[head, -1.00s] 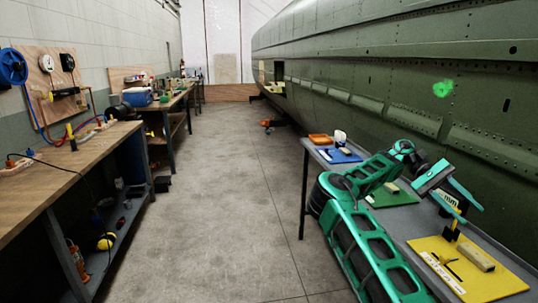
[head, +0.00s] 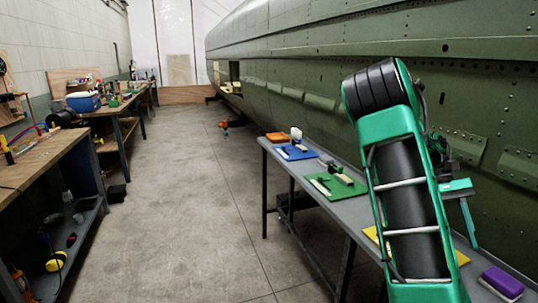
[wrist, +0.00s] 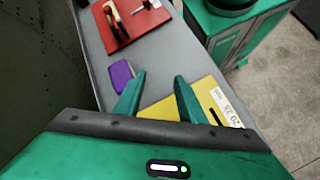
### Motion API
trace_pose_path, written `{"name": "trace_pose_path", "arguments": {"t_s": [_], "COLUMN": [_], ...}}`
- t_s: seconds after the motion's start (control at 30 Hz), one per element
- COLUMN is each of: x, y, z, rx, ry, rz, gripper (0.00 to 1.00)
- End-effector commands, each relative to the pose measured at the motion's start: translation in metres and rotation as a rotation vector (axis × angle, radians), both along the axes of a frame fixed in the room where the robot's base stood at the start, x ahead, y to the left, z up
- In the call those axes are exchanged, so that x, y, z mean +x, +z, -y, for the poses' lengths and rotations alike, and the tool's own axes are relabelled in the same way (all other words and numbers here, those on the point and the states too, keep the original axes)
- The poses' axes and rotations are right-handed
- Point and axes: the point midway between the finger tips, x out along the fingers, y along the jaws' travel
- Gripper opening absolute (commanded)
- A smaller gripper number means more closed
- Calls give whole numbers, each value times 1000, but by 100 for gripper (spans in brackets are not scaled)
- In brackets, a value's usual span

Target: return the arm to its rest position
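My green arm (head: 410,200) rises in front of the grey table in the head view, with its elbow high and black-banded. My gripper (wrist: 157,84) shows two teal fingers spread apart in the wrist view, with nothing between them. It points down over the table, above the area of the yellow mat (wrist: 212,98) and a purple block (wrist: 121,76). In the head view the gripper (head: 462,208) is partly hidden behind my arm, apart from the green fuselage as far as I can tell.
A red mat (wrist: 145,26) with tools lies farther along. The fuselage (head: 330,75) runs behind. The floor aisle (head: 190,200) is clear.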

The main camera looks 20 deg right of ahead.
Motion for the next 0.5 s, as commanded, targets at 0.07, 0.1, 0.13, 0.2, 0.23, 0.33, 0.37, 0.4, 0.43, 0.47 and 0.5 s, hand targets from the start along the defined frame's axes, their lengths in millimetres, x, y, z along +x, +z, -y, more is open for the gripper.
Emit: {"name": "trace_pose_path", "arguments": {"t_s": [0.07,0.1,0.13,0.2,0.23,0.33,0.37,0.4,0.43,0.47,0.5], "x": [-10,-14,-16,-22,-25,-32,-34,-37,-39,-41,-44], "y": [-2,-4,-5,-6,-7,-8,-8,-8,-8,-8,-7], "z": [-12,-17,-22,-33,-38,-55,-60,-68,-73,-79,-86], "rx": [24,32,37,48,52,62,64,66,67,67,67], "ry": [-3,-5,-5,-6,-6,-3,-1,0,3,4,5], "rz": [53,76,93,134,152,212,230,255,273,291,316], "gripper": [36,36,36,36,36,36,36,36,36,36,36]}}
